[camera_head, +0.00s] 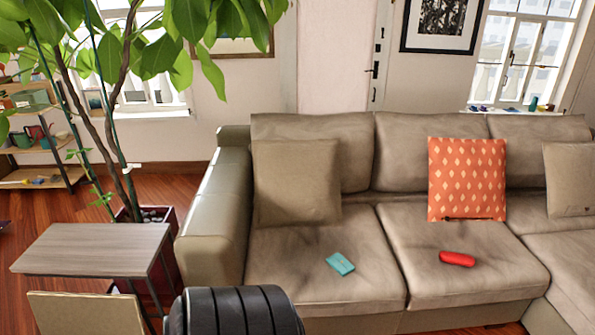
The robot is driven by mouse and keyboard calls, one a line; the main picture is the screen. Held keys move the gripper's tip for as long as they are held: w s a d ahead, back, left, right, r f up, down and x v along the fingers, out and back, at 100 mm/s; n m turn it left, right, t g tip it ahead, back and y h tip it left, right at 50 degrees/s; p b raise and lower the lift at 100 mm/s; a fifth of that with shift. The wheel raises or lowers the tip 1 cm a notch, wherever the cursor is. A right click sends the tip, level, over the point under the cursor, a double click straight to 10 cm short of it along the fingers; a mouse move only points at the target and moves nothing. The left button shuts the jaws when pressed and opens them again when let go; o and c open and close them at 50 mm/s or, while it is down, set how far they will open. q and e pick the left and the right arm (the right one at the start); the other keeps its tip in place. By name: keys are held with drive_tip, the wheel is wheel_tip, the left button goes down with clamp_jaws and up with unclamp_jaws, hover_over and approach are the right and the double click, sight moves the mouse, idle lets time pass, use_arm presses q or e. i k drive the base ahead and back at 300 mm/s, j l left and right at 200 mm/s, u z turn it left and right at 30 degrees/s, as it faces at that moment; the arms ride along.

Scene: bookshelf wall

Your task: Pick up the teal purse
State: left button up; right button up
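The teal purse (340,264) lies flat on the left seat cushion of the beige sofa (325,298), near the middle of that cushion. It is small and roughly rectangular. Nothing touches or covers it. Neither of my grippers shows in the head view.
A red object (457,258) lies on the cushion to the right. An orange patterned pillow (467,178) and a beige pillow (297,181) lean on the backrest. A side table (92,249) and a potted plant (150,215) stand left of the sofa. A black ribbed rounded thing (235,312) is at the bottom.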

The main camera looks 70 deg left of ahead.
sight(337, 262)
drive_tip(key=u, duration=1.9)
drive_tip(key=i+j+z, duration=0.2)
drive_tip(key=z, duration=0.3)
drive_tip(key=i+j+z, duration=0.15)
drive_tip(key=j+z, duration=0.15)
drive_tip(key=z, duration=0.15)
